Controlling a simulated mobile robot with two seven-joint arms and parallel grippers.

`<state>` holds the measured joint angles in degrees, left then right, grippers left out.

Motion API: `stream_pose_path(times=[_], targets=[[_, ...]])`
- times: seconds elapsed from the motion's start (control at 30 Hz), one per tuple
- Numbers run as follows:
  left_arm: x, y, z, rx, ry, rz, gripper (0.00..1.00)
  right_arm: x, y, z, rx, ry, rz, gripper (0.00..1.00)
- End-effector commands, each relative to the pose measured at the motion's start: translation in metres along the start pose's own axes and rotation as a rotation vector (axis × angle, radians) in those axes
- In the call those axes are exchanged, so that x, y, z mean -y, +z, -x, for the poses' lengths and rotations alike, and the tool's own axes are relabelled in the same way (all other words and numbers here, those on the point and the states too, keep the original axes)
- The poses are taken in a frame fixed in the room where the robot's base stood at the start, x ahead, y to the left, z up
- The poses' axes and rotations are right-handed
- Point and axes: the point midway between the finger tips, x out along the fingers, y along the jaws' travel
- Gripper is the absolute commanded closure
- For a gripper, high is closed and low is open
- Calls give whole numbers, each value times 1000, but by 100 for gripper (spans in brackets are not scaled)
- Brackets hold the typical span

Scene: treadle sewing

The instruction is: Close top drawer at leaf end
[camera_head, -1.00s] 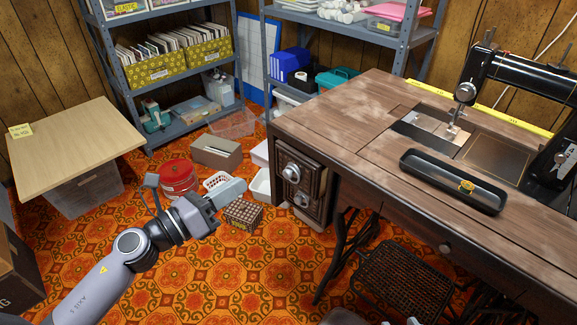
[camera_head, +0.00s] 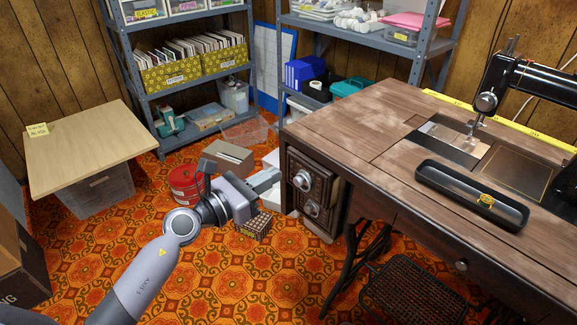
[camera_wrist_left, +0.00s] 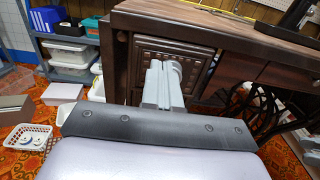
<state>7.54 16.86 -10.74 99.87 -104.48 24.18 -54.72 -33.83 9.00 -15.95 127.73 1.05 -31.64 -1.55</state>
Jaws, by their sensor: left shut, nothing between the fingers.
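The sewing table (camera_head: 370,130) has a stack of carved dark drawers at its left, leaf end. The top drawer (camera_head: 318,174) has a round metal knob (camera_head: 302,181); a lower drawer (camera_head: 322,204) is beneath it. How far the top drawer stands out is hard to tell. My left gripper (camera_head: 268,180) is shut and empty, left of the drawer fronts in the head view. In the left wrist view its closed fingers (camera_wrist_left: 158,72) point at the top drawer's front (camera_wrist_left: 198,60) and partly cover the knob (camera_wrist_left: 174,72). Contact cannot be made out. My right gripper is not in view.
A black tray (camera_head: 470,193) lies on the tabletop. The treadle (camera_head: 415,290) is below. Patterned floor in front is clear.

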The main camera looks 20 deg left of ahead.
Motion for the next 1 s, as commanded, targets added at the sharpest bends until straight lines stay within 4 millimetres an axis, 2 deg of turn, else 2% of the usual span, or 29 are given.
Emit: stream_pose_path(times=[0.1, 0.3, 0.5, 0.87, 1.0], targets=[[0, 0, -22, 3, -1, 1, 100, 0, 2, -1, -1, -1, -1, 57], [0, -1, -47, 2, 0, 2, 100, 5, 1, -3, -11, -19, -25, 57], [0, -1, -56, 0, -1, 2, 100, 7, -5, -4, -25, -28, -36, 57], [0, -1, -58, 0, 0, 2, 100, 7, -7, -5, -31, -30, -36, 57], [-1, -1, -72, 2, 0, 2, 100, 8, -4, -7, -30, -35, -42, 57]])
